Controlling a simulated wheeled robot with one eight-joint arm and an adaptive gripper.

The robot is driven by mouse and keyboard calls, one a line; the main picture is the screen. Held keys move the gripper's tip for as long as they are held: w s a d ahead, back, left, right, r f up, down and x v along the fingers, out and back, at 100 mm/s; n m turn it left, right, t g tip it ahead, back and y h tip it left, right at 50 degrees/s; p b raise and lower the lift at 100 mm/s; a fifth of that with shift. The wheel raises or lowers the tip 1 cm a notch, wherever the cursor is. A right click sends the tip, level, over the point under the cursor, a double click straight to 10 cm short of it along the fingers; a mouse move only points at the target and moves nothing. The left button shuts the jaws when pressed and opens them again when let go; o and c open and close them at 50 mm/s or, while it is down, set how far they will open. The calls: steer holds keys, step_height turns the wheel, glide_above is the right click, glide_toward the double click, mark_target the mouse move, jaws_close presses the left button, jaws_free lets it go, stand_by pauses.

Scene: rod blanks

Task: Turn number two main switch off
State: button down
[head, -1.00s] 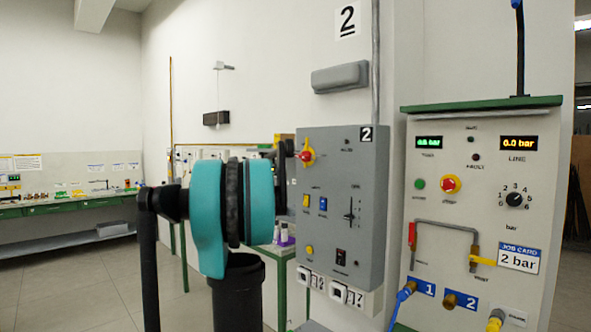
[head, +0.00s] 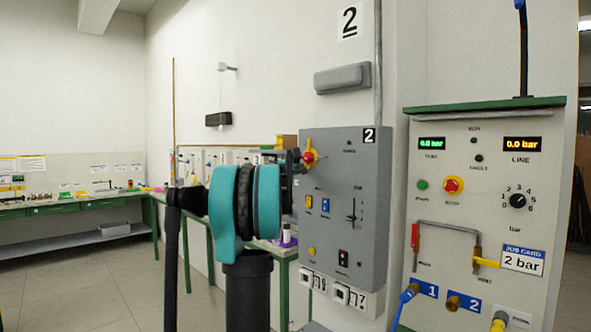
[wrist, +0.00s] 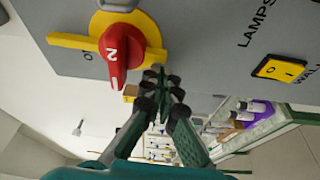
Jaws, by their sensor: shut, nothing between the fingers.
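The grey panel marked 2 (head: 340,250) hangs on the wall. Its main switch, a red handle (head: 309,157) on a yellow plate, sits at the panel's upper left. In the wrist view the red handle (wrist: 113,55) carries a white mark and points down in the picture. In the head view my gripper (head: 295,160) is beside the switch.
The panel also has yellow and blue rocker switches (head: 309,202), a slider (head: 351,212) and sockets below. A yellow lamp switch (wrist: 280,69) shows in the wrist view. Green benches (head: 100,203) line the wall behind.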

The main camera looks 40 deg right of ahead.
steer(key=shift+s, duration=0.3)
steer(key=shift+s+d+f, duration=0.1)
steer(key=shift+s+f, duration=0.1)
steer(key=shift+s, duration=0.45)
steer(key=w, duration=0.5)
steer(key=v, duration=1)
steer(key=shift+s+a+r, duration=0.15)
steer(key=shift+s+a, duration=0.05)
steer(key=shift+a, duration=0.2)
